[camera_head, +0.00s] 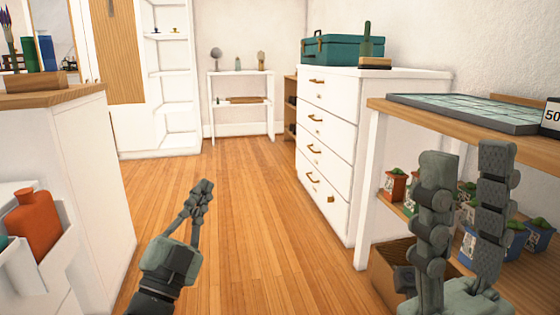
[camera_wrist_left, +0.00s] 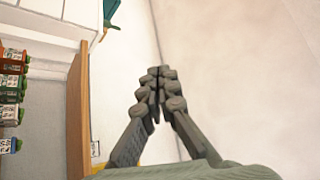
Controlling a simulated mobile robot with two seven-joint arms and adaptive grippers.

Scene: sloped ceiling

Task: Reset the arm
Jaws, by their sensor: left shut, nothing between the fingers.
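My left gripper (camera_head: 203,187) is at the lower middle of the head view, above the wooden floor. Its fingertips meet and nothing is between them. In the left wrist view the same gripper (camera_wrist_left: 159,72) has its fingertips together, empty, in front of a pale wall. My right gripper (camera_head: 468,152) is at the lower right of the head view. Its two fingers point up and stand well apart, with nothing held between them. It is in front of the shelf with small pots.
A white cabinet (camera_head: 88,180) with a bin holding an orange bottle (camera_head: 38,222) stands at left. A white drawer unit (camera_head: 340,100) carries a teal case (camera_head: 343,50). A wood-topped shelf (camera_head: 385,108) is close at right. The wooden floor (camera_head: 270,220) between is clear.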

